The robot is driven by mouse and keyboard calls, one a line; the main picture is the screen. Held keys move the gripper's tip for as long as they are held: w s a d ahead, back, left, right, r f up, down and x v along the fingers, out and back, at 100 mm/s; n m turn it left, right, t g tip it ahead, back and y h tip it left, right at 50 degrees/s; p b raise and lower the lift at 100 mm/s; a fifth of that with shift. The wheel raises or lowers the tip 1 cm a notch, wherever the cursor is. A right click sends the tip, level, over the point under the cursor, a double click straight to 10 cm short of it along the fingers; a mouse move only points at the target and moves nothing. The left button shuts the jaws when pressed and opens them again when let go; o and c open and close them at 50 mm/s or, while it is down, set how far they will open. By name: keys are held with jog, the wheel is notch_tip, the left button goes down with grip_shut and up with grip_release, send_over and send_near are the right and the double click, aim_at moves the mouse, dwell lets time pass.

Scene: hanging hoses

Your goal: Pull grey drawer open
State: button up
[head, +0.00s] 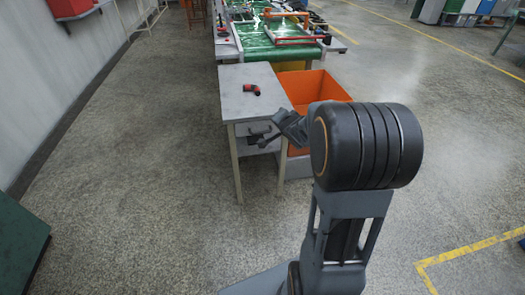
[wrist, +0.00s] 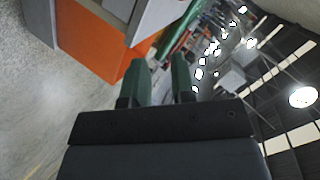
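The grey drawer (head: 244,129) is under the top of a small grey table (head: 240,92) in the head view. Its front is partly hidden by my gripper, and I cannot tell whether it is shut or slightly out. My gripper (head: 257,139) is in front of the table at drawer height, reaching in from the right. I cannot tell whether it touches the drawer. In the wrist view my gripper (wrist: 161,68) has its two green fingers apart, with nothing held between them. No drawer handle is clear in either view.
An orange bin (head: 318,87) stands right of the table and also shows in the wrist view (wrist: 95,38). A green conveyor (head: 265,45) is behind. The floor left of the table is clear.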

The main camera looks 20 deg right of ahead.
aim_at(262, 132)
notch_tip(262, 132, down, 15)
jog(key=w+d+m+t+y+b, duration=0.3)
jog(key=m+y+b, duration=0.1)
jog(key=b, duration=0.3)
jog(key=shift+y, duration=0.3)
jog(key=shift+a+f+b+x, duration=0.1)
jog(key=shift+b+x, duration=1.3)
jog(key=shift+x, duration=2.05)
jog(key=shift+a+f+b+x, duration=0.15)
jog(key=shift+b+x, duration=1.2)
jog(key=shift+x, duration=2.1)
jog(key=shift+s, duration=0.15)
grip_shut()
